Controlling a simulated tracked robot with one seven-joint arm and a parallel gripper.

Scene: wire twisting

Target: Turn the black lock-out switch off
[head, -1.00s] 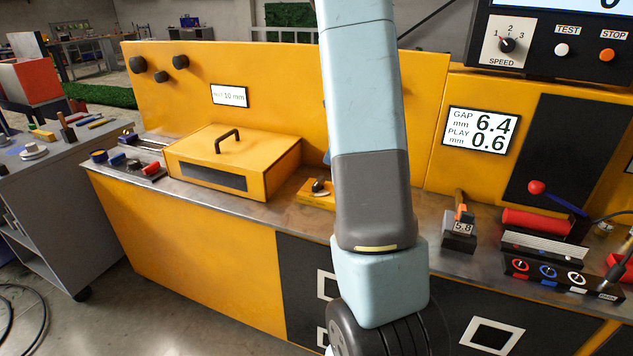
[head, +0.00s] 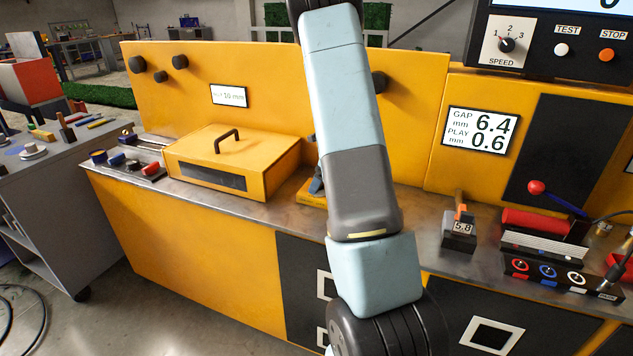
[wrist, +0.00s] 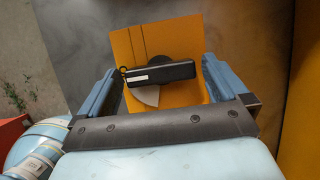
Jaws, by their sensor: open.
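The black lock-out switch (wrist: 160,74) shows in the wrist view as a black bar handle with a pale label, on a round black hub. It lies crosswise on a yellow base plate (wrist: 190,35), tilted slightly. My gripper (wrist: 158,82) is open, with one blue finger at the left of the handle and one at the right. Whether either finger touches it I cannot tell. In the head view the yellow base plate (head: 305,196) shows at the edge of my arm, and the switch itself is hidden behind my arm and gripper.
A yellow box with a handle (head: 232,165) stands left of the switch on the metal bench. A yellow back panel (head: 280,75) rises behind.

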